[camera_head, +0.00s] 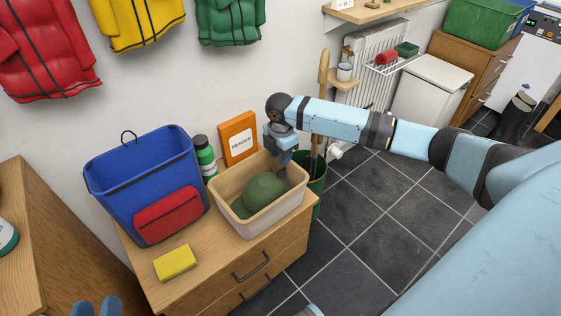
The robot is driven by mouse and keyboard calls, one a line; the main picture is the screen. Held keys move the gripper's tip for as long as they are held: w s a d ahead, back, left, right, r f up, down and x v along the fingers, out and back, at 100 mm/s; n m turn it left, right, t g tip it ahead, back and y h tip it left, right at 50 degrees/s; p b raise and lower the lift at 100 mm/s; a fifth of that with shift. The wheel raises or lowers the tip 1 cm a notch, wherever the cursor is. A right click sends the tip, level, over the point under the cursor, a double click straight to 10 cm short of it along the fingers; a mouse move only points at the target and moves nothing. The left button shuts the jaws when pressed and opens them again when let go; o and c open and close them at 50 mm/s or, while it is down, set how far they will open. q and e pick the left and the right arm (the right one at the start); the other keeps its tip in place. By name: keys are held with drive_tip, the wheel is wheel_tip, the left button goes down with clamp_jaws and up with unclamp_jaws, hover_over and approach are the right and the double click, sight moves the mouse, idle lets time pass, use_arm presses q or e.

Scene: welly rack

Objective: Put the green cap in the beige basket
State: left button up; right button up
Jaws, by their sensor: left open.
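The green cap (264,191) lies inside the beige basket (259,226), with its rounded crown up and its brim toward the left side. The basket stands on the wooden drawer unit. My right gripper (284,158) points down at the back right of the basket, just behind the cap. I see no cap cloth between its fingers, but its jaw opening is too small and partly hidden to judge.
A blue bag (140,173) with a red pocket, a green bottle (203,156), an orange box (238,138) and a yellow sponge (175,263) share the drawer unit (225,262) with the basket. A green bin (316,182) stands right of it.

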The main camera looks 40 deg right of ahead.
wheel_tip(320, 180, up, 5)
drive_tip(key=p, duration=0.1)
drive_tip(key=s+a+f+m+t+y, duration=0.25)
drive_tip(key=s+a, duration=0.35)
drive_tip(key=a, duration=0.5)
drive_tip(key=s+a+f+m+t+y, duration=0.25)
drive_tip(key=s+a+f, duration=0.2)
drive_tip(key=a, duration=0.65)
use_arm(q)
drive_tip(key=f, duration=0.1)
drive_tip(key=a+f+g+y, duration=0.1)
drive_tip(key=f, duration=0.1)
drive_tip(key=shift+s+a, duration=0.1)
drive_tip(key=shift+s, duration=0.05)
use_arm(e)
drive_tip(key=s+r+m+t+y, duration=0.1)
drive_tip(key=s+r+m+t, duration=0.9)
drive_tip(key=s+r+m, duration=0.1)
drive_tip(key=shift+s+a+r, duration=0.15)
drive_tip(key=shift+s+r, duration=0.4)
drive_tip(key=shift+s, duration=0.3)
